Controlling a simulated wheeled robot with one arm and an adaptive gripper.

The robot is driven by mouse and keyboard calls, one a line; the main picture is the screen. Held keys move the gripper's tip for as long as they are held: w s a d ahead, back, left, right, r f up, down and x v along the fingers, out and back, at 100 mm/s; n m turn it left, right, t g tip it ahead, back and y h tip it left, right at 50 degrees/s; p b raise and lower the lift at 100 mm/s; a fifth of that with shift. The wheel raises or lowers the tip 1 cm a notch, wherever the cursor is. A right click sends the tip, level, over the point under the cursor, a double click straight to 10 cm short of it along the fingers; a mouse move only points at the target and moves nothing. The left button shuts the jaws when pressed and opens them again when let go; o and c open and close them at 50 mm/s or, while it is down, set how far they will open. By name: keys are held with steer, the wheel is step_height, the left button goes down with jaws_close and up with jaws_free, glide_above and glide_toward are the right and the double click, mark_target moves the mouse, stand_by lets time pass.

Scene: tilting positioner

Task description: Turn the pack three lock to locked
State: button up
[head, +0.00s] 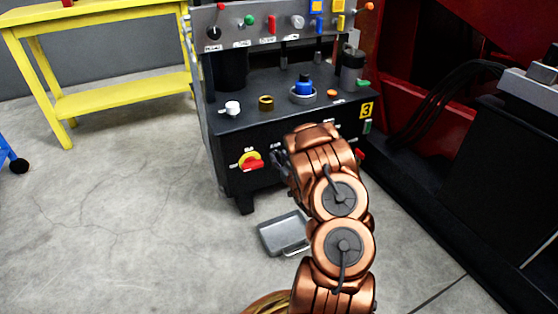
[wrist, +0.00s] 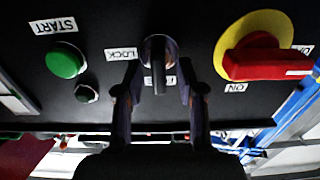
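The pack three lock (wrist: 158,62) is a small dark knob with an upright grip on the black front panel in the wrist view. My gripper (wrist: 159,85) is open, with one finger on each side of the knob and visible gaps between. In the head view my gripper (head: 280,158) is at the panel front, and my arm hides the lock. The pack (head: 232,135) carries a yellow 3 plate (head: 366,110).
A red rotary switch on a yellow disc (head: 250,160) is close beside my gripper; it shows in the wrist view too (wrist: 265,60). A green START button (wrist: 65,60) is on the other side. A grey tray (head: 270,239) lies on the floor below. A yellow table (head: 120,100) stands left.

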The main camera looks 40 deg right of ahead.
steer(key=shift+w+d, duration=0.1)
steer(key=shift+w, duration=0.15)
steer(key=shift+c, duration=0.2)
jaws_close()
